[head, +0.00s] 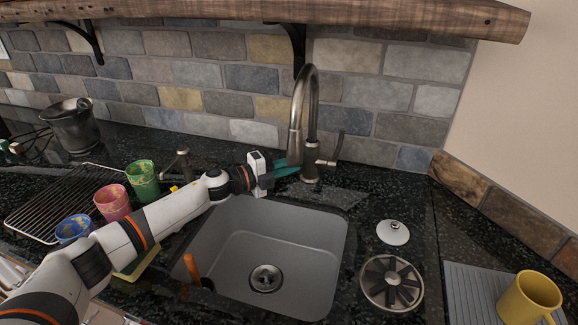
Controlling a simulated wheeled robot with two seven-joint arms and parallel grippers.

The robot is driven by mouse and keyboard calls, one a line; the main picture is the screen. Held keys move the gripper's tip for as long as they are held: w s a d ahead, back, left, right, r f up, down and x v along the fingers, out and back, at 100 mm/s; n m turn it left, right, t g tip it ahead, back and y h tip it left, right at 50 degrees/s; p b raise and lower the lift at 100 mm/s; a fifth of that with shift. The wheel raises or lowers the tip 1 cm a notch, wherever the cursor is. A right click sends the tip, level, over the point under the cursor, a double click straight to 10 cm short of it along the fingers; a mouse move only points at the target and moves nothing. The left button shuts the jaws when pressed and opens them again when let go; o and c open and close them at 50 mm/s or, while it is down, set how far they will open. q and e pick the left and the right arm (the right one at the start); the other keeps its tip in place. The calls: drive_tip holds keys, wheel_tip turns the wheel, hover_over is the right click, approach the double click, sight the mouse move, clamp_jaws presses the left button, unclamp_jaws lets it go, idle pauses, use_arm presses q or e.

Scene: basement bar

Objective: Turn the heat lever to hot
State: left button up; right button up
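The faucet (312,110) is a dark metal gooseneck standing behind the sink. Its heat lever (336,149) sticks up and slightly right from the right side of the faucet body. My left arm reaches in from the left, over the counter and the sink's back left corner. My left gripper (287,168), with teal fingers, is beside the faucet's lower body on its left, on the opposite side from the lever. The fingertips are close to the faucet; whether they touch it or how far apart they are is unclear. My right gripper is out of view.
The grey sink (328,245) lies in front of the faucet. A soap dispenser (182,160), green cup (142,180), pink cup (112,202) and blue cup (74,228) stand left. A drain strainer (391,283), white stopper (392,232) and yellow mug (528,298) are right. A wooden shelf (400,14) hangs above.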

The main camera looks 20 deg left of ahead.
use_arm(q)
drive_tip(key=b+v, duration=0.1)
drive_tip(key=v, duration=0.6)
drive_tip(key=shift+s+a, duration=0.2)
